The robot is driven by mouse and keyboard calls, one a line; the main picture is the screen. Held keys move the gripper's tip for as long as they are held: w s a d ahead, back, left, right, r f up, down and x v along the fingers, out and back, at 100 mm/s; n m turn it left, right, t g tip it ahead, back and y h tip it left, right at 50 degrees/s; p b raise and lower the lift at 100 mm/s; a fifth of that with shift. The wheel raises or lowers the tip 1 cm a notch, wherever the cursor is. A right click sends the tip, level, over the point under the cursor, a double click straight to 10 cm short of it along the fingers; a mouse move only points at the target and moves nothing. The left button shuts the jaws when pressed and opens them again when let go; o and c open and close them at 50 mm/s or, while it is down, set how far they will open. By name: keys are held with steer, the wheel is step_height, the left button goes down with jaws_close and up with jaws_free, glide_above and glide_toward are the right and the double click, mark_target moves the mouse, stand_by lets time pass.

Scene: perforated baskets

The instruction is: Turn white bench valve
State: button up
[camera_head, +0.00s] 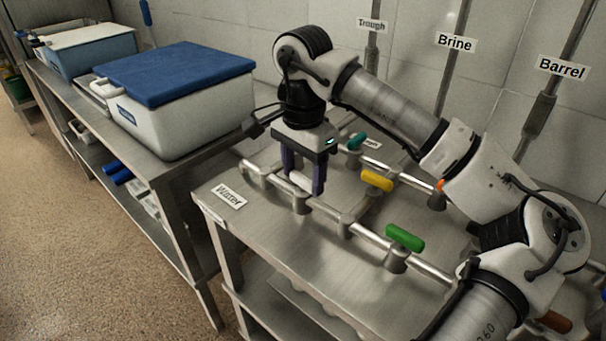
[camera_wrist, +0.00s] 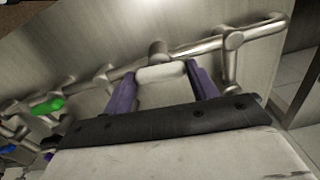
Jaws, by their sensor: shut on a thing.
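The white valve handle (camera_head: 301,181) is on the metal pipe along the bench top, near the "Water" label. My gripper (camera_head: 304,184) reaches down from above with its two purple fingers on either side of the handle. In the wrist view the white handle (camera_wrist: 161,72) spans between the fingers of my gripper (camera_wrist: 163,85), which is shut on its ends. The handle lies roughly along the pipe in that view. Part of it is hidden by the fingers in the head view.
A green handle (camera_head: 404,237), a yellow handle (camera_head: 377,180) and a teal handle (camera_head: 357,141) sit on nearby pipes. The "Water" label (camera_head: 229,196) lies at the bench's left corner. A white cooler with a blue lid (camera_head: 175,72) stands on the left bench. Tiled wall behind.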

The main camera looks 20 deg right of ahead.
mark_target(303, 177)
steer(key=shift+n, duration=0.7)
steer(key=o, duration=1)
step_height(303, 177, up, 14)
